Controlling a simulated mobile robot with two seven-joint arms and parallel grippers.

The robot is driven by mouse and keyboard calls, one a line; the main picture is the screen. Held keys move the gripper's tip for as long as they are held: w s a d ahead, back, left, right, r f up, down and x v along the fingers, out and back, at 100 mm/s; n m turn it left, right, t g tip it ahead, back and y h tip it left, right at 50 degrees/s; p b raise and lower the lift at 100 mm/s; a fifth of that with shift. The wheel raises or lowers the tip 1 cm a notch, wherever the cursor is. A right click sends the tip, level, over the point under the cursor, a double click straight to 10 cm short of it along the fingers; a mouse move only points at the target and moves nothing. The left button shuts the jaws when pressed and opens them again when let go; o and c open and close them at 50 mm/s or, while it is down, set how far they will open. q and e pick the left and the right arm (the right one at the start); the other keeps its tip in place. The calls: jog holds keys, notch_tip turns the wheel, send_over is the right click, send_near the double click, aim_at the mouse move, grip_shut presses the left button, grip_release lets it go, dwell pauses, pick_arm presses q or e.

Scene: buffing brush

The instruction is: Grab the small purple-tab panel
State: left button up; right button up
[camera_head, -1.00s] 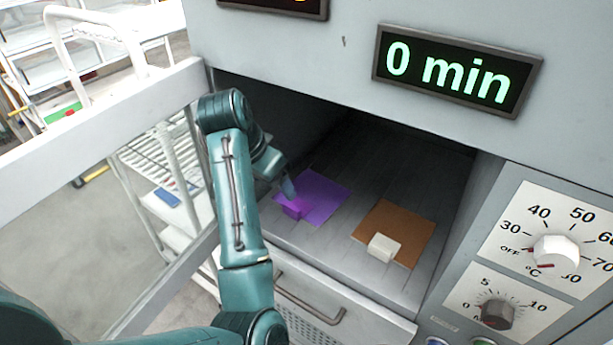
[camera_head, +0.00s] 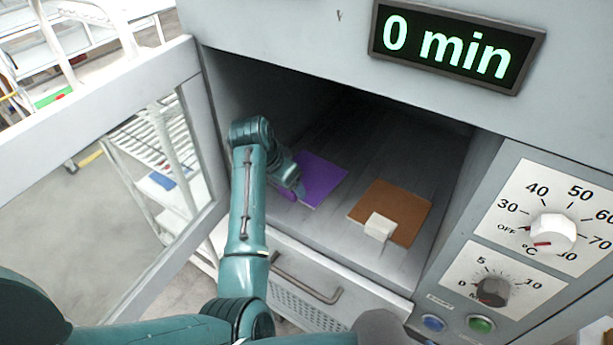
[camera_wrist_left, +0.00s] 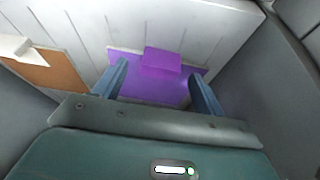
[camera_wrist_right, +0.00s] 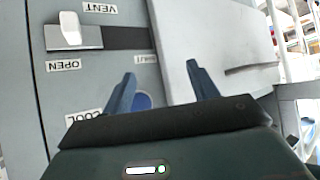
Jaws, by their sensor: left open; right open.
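The purple panel (camera_head: 325,180) lies flat on the floor of the open oven chamber, left of a brown panel. Its raised purple tab (camera_wrist_left: 162,60) shows clearly in the left wrist view, and my arm partly hides it in the head view. My left gripper (camera_wrist_left: 160,80) is open, with its two blue fingers apart on either side of the tab. No contact with the tab shows. My right gripper (camera_wrist_right: 158,82) is open and empty, in front of the oven's outer face, near a blue button.
The brown panel (camera_head: 402,210) with a white tab (camera_head: 380,226) lies to the right in the chamber. The oven door (camera_head: 100,150) stands open at left. A drawer handle (camera_head: 305,290) is below the chamber, and dials (camera_head: 552,234) are at right.

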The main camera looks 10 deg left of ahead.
pick_arm(q)
jog(key=shift+w+d+f, duration=0.1)
jog(key=shift+w+f, duration=0.1)
jog(key=shift+f, duration=0.35)
jog(key=shift+c, duration=0.5)
jog(key=c, duration=0.9)
jog(key=shift+c, duration=0.5)
jog(key=shift+w+d+r, duration=0.1)
jog(key=shift+r, duration=0.05)
